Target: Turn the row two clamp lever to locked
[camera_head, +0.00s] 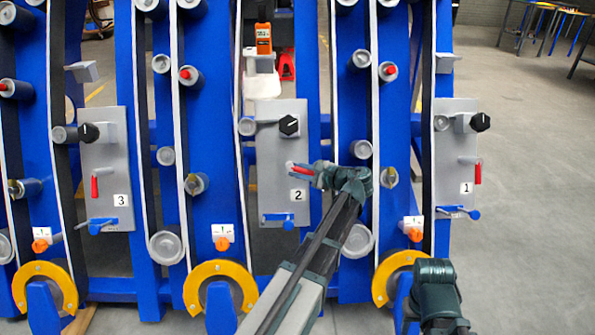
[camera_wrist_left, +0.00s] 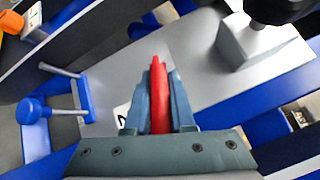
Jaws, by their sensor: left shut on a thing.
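The row two panel (camera_head: 270,150) is a grey plate labelled 2 in the middle of the head view. Its red lever (camera_head: 299,169) lies nearly level, tilted slightly down to the right. My left gripper (camera_head: 303,170) is shut on this red lever, coming from the right. In the left wrist view the red lever (camera_wrist_left: 159,95) stands between the two fingers of the left gripper (camera_wrist_left: 160,85), which hide its sides. Below it on the panel is a small blue handle (camera_head: 283,218), with a blue knob in the wrist view (camera_wrist_left: 30,110). My right gripper's fingers do not show.
Above the lever is a black knob (camera_head: 289,125). Panels 3 (camera_head: 105,180) and 1 (camera_head: 452,165) have red levers hanging straight down. Blue uprights and grey rollers surround the panels. Orange knobs (camera_head: 221,243) and yellow arcs (camera_head: 219,275) sit below.

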